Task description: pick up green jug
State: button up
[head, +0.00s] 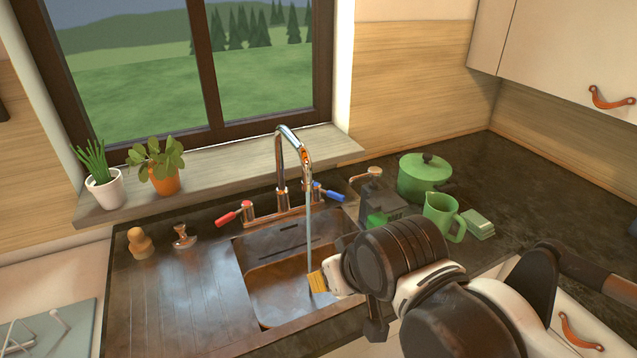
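The green jug (437,212) stands upright on the dark counter to the right of the sink, with its handle towards the right. Part of its lower left side is hidden behind my arm. My gripper (327,281) is over the sink, in front and to the left of the jug and apart from it. A small yellow-orange block shows at its tip; I cannot tell whether it is part of the gripper or a held thing. The fingers are mostly hidden by my wrist.
Water runs from the tap (297,150) into the sink (262,279). A green lidded pot (425,178) stands behind the jug, and a green box-like item (479,224) is right of it. A dark caddy (385,203) is left of it. The right counter is largely clear.

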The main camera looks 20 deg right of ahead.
aim_at(441, 208)
jog(key=z, duration=1.3)
